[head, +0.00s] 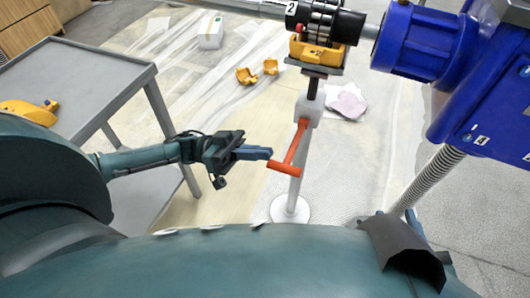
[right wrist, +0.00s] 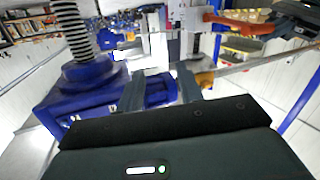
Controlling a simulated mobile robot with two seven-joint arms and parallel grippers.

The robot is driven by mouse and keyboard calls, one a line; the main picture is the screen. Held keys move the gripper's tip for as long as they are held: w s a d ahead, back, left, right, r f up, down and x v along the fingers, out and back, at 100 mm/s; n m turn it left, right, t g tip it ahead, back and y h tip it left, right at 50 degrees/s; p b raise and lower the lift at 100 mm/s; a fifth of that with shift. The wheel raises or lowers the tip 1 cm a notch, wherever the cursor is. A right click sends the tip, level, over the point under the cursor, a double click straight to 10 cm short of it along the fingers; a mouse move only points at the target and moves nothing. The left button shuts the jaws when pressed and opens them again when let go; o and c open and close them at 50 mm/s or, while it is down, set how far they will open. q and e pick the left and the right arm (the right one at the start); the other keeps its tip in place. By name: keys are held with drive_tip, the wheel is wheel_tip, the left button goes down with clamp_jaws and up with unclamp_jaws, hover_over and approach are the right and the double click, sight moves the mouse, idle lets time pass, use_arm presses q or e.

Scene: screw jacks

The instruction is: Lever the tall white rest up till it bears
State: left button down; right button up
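The tall white rest (head: 294,185) stands upright on a round white foot in the head view. A dark screw rises from its white collar to a yellow cradle (head: 316,53) marked 2. The cradle is right under the black ringed coupling (head: 325,22); I cannot tell whether they touch. An orange-red lever (head: 292,150) sticks out from the collar, with a crossbar at its lower end. My left gripper (head: 268,154) is just left of the lever, its fingers seen edge-on, so their gap is unclear. My right gripper (right wrist: 162,72) shows spread, empty fingers in the right wrist view.
A blue machine (head: 450,75) with a ribbed hose fills the right. A grey table (head: 95,80) stands at left. Yellow pieces (head: 247,76), a white box (head: 210,31) and pinkish sheets (head: 347,102) lie on the floor behind. Floor around the rest's foot looks clear.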

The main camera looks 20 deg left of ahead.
use_arm(q)
drive_tip(key=shift+s+f+m+g+b, duration=0.1)
drive_tip(key=shift+f+m+g+b, duration=0.8)
drive_tip(key=shift+f+m+b, duration=1.3)
use_arm(e)
drive_tip(key=shift+s+a+n+t+y, duration=0.1)
drive_tip(key=shift+a+n+t+y, duration=0.65)
drive_tip(key=shift+t+y, duration=0.4)
drive_tip(key=shift+r, duration=0.1)
use_arm(q)
drive_tip(key=shift+a, duration=0.1)
drive_tip(key=b+v, duration=0.1)
drive_tip(key=v, duration=1.2)
use_arm(e)
drive_tip(key=shift+a+m+y, duration=0.25)
